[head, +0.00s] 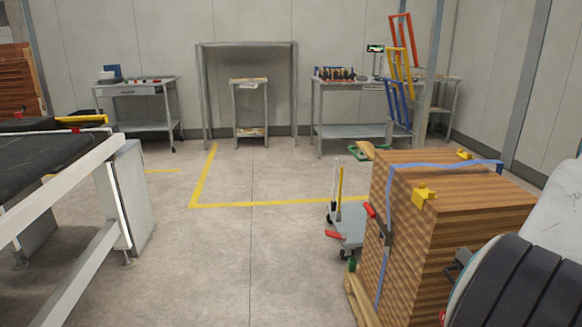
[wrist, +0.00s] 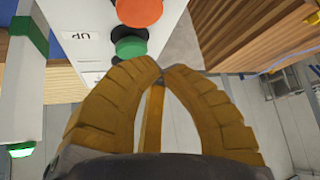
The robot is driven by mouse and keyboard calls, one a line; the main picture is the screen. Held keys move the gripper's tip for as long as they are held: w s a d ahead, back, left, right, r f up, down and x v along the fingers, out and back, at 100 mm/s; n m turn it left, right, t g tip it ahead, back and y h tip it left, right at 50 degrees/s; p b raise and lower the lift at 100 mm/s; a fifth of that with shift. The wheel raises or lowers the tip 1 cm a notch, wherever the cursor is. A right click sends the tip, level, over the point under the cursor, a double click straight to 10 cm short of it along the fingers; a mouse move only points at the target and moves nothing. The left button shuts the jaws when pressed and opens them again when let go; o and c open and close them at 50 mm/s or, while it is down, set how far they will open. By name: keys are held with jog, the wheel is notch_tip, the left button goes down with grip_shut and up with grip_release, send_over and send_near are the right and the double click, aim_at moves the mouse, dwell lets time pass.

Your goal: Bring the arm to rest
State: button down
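My gripper (wrist: 165,68) shows in the wrist view as two ribbed yellow-brown fingers. They curve inward and their tips come together, with nothing seen held between them. A white control panel (wrist: 85,15) lies just beyond the fingertips, at the top of the wrist view. It carries an orange-red button (wrist: 139,11), a green button (wrist: 130,47) and a label reading "UP". I cannot tell whether the gripper touches the panel. The gripper's fingers do not show in the head view.
A strapped stack of wooden boards (head: 405,240) stands close at right. A grey cart (head: 350,235) is behind it. A conveyor (head: 60,210) fills the left side. Workbenches (head: 140,88) line the back wall. The middle floor (head: 245,260), with yellow tape, is clear.

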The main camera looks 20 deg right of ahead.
jog(key=w+a+r+n+t+y+p, duration=0.1)
jog(key=w+a+r+n+y+p, duration=0.15)
jog(key=w+a+p, duration=0.55)
jog(key=w+a+r+n+t+y+p, duration=0.15)
jog(key=w+a+n, duration=0.25)
jog(key=w+a, duration=0.55)
jog(key=s+a+n+y+p, duration=0.1)
jog(key=s+a+n+p, duration=0.2)
jog(key=a, duration=0.6)
jog(key=s+a+f+n+y+p, duration=0.1)
jog(key=s+a+n+p, duration=0.2)
jog(key=a, duration=0.6)
jog(key=s+a+f+n+y+p, duration=0.1)
jog(key=s+a+n+p, duration=0.2)
jog(key=a, duration=0.6)
jog(key=shift+f+g+p, duration=0.25)
jog(key=shift+g+p, duration=0.1)
jog(key=shift+p, duration=0.6)
jog(key=shift+d, duration=0.15)
